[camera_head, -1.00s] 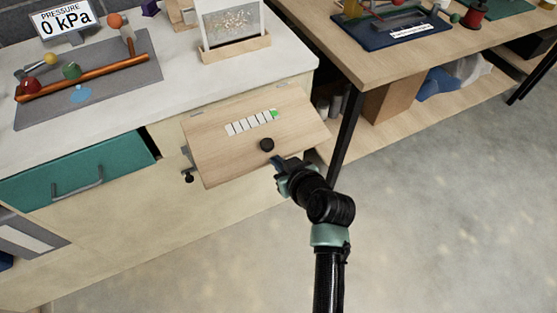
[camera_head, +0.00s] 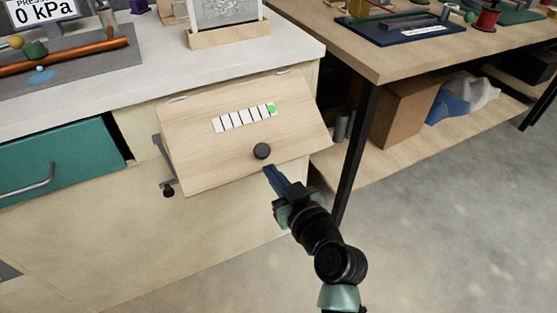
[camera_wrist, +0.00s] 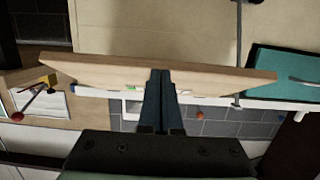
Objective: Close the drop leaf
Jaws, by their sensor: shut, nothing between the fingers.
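The drop leaf (camera_head: 205,150) is a pale wood panel hinged at the front edge of the white counter. It slopes down and outward, with a round black knob (camera_head: 262,151) near its lower edge and a white segmented strip (camera_head: 235,119) with a green spot. My gripper (camera_head: 268,168) is shut and empty, its blue fingertips just below the knob at the leaf's lower edge. In the wrist view the fingers (camera_wrist: 160,75) overlap the leaf's long edge (camera_wrist: 215,80); I cannot tell whether they touch it. The knob is not visible there.
A black bracket (camera_head: 163,165) shows at the leaf's left side. A teal drawer (camera_head: 60,160) is left of it. A wooden table with a black leg (camera_head: 357,150) stands close on the right. The floor (camera_head: 440,240) in front is open.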

